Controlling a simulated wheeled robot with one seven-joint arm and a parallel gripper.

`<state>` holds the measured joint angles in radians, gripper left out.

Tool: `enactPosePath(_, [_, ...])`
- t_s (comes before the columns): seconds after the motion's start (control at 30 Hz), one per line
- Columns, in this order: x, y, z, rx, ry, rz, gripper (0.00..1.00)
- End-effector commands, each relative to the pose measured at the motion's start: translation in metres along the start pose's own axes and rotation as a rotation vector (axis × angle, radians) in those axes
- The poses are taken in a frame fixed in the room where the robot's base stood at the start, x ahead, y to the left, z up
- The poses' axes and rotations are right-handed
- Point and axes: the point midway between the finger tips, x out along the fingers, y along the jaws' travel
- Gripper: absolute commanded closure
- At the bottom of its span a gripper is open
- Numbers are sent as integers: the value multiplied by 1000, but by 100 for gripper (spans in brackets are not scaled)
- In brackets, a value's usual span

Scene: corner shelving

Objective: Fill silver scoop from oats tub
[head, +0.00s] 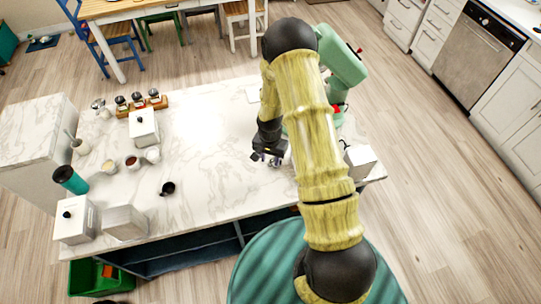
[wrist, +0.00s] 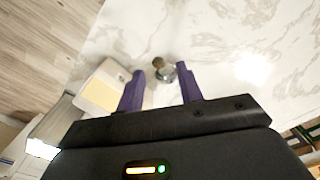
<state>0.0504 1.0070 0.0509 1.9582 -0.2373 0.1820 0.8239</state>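My gripper (head: 268,158) is low over the right part of the marble counter. In the wrist view its two purple fingers (wrist: 160,80) stand apart. A small silver, round object with a darker brownish end, which looks like the silver scoop (wrist: 168,74), shows between and just beyond the fingertips. I cannot tell whether it touches them. A square white tub with a beige surface, likely the oats tub (wrist: 96,92), is left of the fingers in the wrist view. In the head view a white box, likely the same tub (head: 361,161), stands right of my arm, partly hidden.
Lidded white canisters (head: 73,221) and a grey-white box (head: 125,222) stand at the counter's left. A dark cup (head: 168,188), small bowls (head: 132,163), a teal tumbler (head: 70,178) and a jar rack (head: 141,103) are also left. The counter's middle (head: 215,160) is clear.

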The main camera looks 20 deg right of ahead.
Motion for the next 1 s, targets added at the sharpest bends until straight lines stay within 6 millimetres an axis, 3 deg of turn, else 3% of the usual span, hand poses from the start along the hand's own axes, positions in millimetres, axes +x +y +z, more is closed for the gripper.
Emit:
enactPosePath(0.03, [12, 0, 0, 0, 0, 0, 64])
enactPosePath(0.2, [27, 0, 0, 0, 1, 0, 64])
enactPosePath(0.6, [31, 0, 0, -1, 1, 0, 64])
enactPosePath(0.63, [31, 0, 0, -1, 0, 0, 66])
enactPosePath(0.8, [31, 0, 0, -2, 0, 0, 99])
enactPosePath(1.0, [28, 0, -1, 0, 1, 0, 100])
